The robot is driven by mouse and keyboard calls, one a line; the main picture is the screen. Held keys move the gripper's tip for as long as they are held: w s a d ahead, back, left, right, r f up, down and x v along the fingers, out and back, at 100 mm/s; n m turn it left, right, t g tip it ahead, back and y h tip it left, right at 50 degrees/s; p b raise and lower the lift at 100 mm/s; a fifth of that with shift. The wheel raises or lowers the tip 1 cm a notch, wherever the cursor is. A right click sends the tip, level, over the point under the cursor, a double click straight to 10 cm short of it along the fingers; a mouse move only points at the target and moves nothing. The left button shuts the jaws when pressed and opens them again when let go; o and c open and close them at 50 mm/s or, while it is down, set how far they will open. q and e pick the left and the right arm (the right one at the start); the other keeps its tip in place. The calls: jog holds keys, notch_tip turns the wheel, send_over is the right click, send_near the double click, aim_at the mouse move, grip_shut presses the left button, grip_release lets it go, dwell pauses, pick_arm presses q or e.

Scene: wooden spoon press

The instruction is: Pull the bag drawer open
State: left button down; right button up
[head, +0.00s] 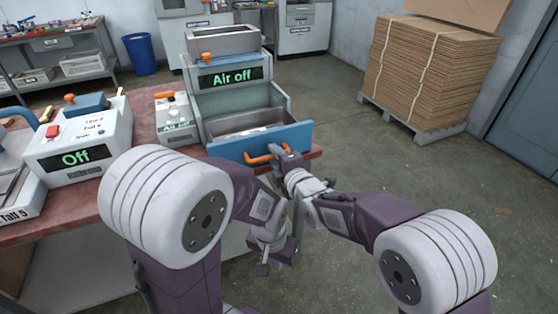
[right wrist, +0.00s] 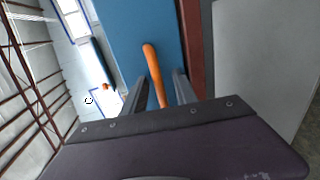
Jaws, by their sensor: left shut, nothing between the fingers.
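The bag drawer has a blue front (head: 262,142) with an orange bar handle (head: 262,156). It stands out from the grey-green machine, and a metal tray (head: 232,122) shows behind the front. My right gripper (head: 285,158) is at the right end of the handle. In the right wrist view, the orange handle (right wrist: 154,72) lies between the two fingers of my right gripper (right wrist: 161,85), with a narrow gap visible on each side. My left gripper (head: 266,266) hangs low in front of the table, shut and empty, away from the drawer.
The machine's display (head: 230,77) reads "Air off". A small box with an orange knob (head: 176,118) and a white unit reading "Off" (head: 84,150) stand to the left on the reddish table (head: 145,112). Stacked cardboard (head: 432,75) is at the back right.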

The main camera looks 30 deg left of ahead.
jog(key=v, duration=0.8)
jog(key=shift+s+d+p, duration=0.2)
jog(key=shift+s+p, duration=0.05)
jog(key=shift+p, duration=0.1)
jog(key=shift+r, duration=0.1)
